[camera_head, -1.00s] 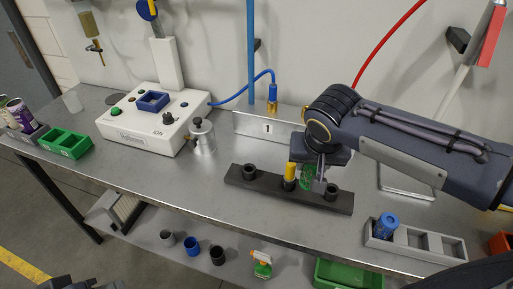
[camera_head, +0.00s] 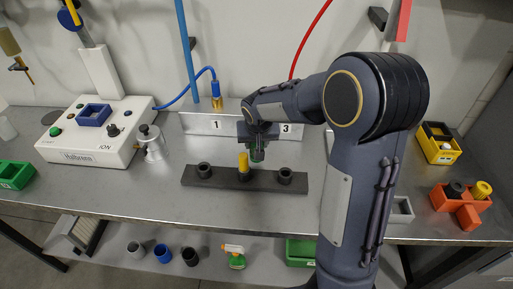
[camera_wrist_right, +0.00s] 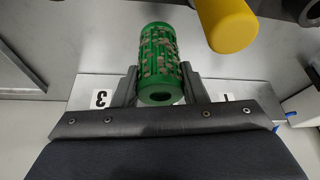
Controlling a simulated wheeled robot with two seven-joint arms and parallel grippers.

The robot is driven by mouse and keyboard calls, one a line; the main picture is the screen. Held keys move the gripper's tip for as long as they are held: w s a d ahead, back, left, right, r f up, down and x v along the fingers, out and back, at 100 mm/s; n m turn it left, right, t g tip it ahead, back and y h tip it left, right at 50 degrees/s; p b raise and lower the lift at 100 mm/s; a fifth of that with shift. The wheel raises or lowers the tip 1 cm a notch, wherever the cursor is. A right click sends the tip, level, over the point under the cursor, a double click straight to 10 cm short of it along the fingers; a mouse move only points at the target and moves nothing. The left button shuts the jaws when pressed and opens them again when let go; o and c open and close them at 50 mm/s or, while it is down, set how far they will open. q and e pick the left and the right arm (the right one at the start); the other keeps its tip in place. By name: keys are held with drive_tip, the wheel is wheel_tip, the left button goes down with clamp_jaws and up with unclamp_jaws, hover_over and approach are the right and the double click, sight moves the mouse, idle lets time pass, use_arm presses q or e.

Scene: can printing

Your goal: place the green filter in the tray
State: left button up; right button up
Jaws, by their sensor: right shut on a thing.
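The green filter (camera_wrist_right: 159,62) is a perforated green cylinder with pale specks. My right gripper (camera_wrist_right: 160,88) is shut on it, with one finger on each side. In the head view the right gripper (camera_head: 258,138) holds the filter (camera_head: 257,154) behind the dark rack (camera_head: 215,180), just right of the yellow cylinder (camera_head: 243,161); it looks raised off the table. A grey tray (camera_head: 401,215) shows partly at the right; my right arm hides most of it. My left gripper is not in view.
The rack has black round holders, the middle one with the yellow cylinder. A metal plate marked 1 and 3 (camera_head: 205,125) stands behind. A yellow tray (camera_head: 445,155) and an orange holder (camera_head: 455,205) lie at the right. The white control box (camera_head: 95,150) is left.

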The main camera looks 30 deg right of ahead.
drive_tip(key=shift+f, duration=1.4)
drive_tip(key=shift+f, duration=0.1)
drive_tip(key=shift+f, duration=0.15)
drive_tip(key=o, duration=1)
